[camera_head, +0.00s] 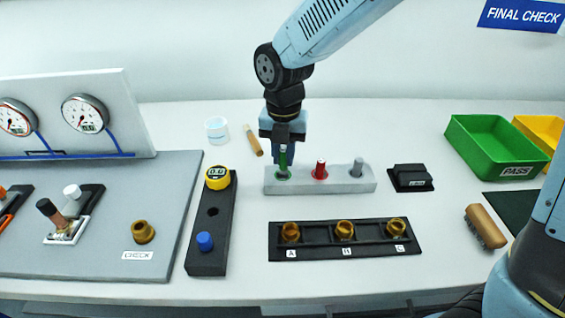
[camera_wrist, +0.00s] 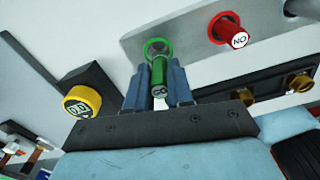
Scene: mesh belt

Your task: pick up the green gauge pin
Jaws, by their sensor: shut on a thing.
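The green gauge pin (camera_head: 283,160) stands upright at the green-ringed hole at the left end of a light grey block (camera_head: 337,184). My gripper (camera_head: 283,147) is above that end of the block, shut on the green pin. In the wrist view the green pin (camera_wrist: 159,73) sits between the two blue-grey fingers, with the green ring around its far end. Whether the pin's lower end is still inside the hole is hard to tell.
A red pin (camera_head: 320,170) and a grey pin (camera_head: 357,168) stand in the same block. A black rack (camera_head: 345,252) with brass fittings lies in front. A yellow gauge (camera_head: 217,177) stands left, a black block (camera_head: 410,178) right. A white cup (camera_head: 217,130) and brush (camera_head: 253,141) are behind.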

